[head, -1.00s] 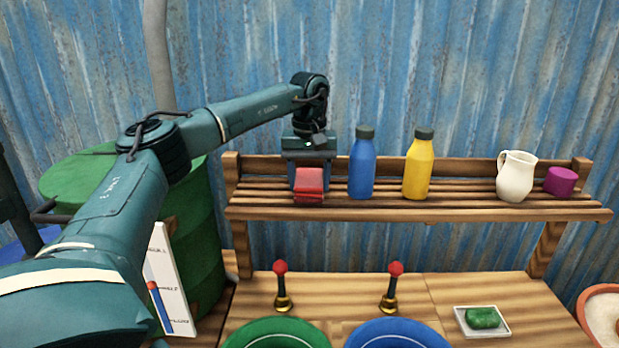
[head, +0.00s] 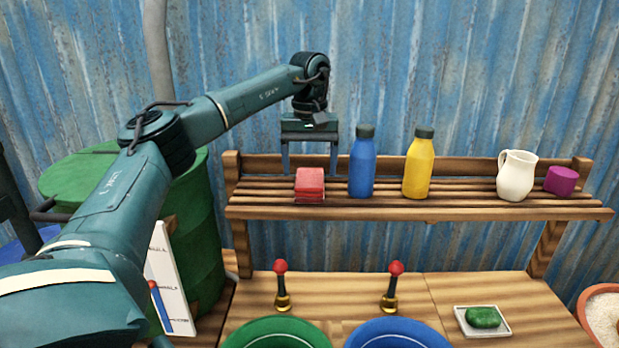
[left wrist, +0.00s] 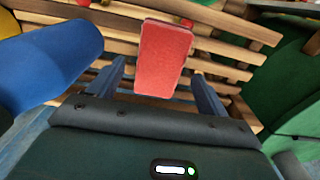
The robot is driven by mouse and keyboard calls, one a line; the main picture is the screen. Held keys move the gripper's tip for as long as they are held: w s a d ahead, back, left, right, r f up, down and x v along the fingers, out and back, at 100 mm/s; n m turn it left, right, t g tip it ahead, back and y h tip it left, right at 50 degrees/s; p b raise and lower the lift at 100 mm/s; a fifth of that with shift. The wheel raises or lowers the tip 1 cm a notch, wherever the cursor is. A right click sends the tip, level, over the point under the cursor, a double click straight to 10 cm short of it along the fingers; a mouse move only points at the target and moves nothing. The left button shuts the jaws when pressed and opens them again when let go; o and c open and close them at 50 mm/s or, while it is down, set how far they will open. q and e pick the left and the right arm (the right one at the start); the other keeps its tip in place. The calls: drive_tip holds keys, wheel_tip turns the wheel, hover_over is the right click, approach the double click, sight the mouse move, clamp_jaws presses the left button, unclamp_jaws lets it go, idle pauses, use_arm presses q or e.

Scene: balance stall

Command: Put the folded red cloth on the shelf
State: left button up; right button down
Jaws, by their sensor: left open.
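The folded red cloth (head: 310,183) lies on the slatted wooden shelf (head: 450,209), near its left end and left of the blue bottle (head: 362,165). My left gripper (head: 310,172) is open above and behind the cloth, its two fingers pointing down and apart from it. In the left wrist view the cloth (left wrist: 164,58) lies on the slats beyond the open fingers (left wrist: 160,82), with nothing held between them. My right gripper is in neither view.
A yellow bottle (head: 418,165), a white jug (head: 515,176) and a purple object (head: 561,180) stand farther right on the shelf. A green barrel (head: 205,235) is at the left. A bench with two red-topped posts is below.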

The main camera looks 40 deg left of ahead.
sight(310, 177)
use_arm(q)
wheel_tip(310, 177, up, 9)
drive_tip(key=shift+f, duration=0.15)
idle(0.6)
